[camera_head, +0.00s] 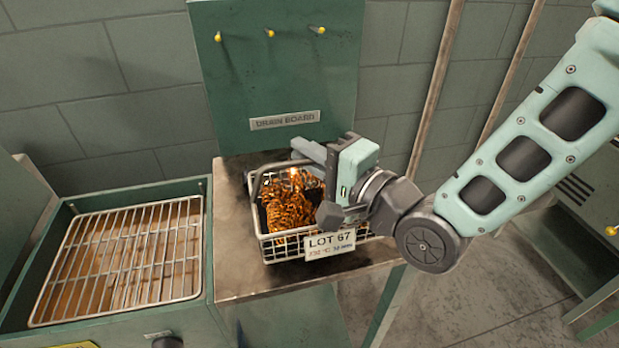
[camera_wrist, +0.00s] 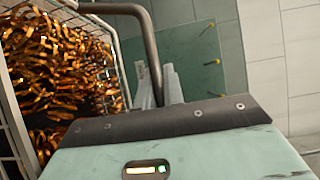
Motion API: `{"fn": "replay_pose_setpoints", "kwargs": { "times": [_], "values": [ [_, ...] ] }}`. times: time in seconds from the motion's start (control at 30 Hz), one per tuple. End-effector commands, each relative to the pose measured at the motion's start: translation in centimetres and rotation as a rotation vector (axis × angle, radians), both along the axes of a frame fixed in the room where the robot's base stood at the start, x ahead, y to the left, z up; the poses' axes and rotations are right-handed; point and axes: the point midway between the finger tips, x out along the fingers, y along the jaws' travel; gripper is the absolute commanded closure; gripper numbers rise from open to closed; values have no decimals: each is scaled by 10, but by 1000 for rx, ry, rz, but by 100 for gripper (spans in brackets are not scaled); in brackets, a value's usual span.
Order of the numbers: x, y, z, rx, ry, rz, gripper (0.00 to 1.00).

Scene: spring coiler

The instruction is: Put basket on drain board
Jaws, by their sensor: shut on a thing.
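The wire basket (camera_head: 283,249) holds orange-brown coiled springs and carries a tag reading LOT 67. It sits on the metal top of the drain board (camera_head: 236,278), below the green back panel with the DRAIN BOARD plate. My gripper (camera_head: 306,151) reaches over the basket from the right and is shut on the basket's handle. In the wrist view the dark handle (camera_wrist: 148,45) bends down to the pale fingers (camera_wrist: 163,88), and the basket's wire side (camera_wrist: 112,40) is at the left. The fingers partly hide the handle. Whether the basket's whole underside touches the top is hidden.
A green tank with a wire rack (camera_head: 125,258) stands at the left, next to the drain board. Yellow-tipped pegs (camera_head: 269,33) stick out of the back panel. Slanted poles (camera_head: 436,90) stand behind at the right. Bare metal top shows left of and in front of the basket.

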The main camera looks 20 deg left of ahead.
Motion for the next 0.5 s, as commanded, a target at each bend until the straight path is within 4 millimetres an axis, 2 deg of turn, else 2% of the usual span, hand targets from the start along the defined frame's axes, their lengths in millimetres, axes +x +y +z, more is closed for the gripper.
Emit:
{"fn": "replay_pose_setpoints", "kwargs": {
  "times": [0.3,0.5],
  "values": [
    [0,1,-37,1,0,1,100],
    [0,0,-41,3,-4,1,100]
  ]
}}
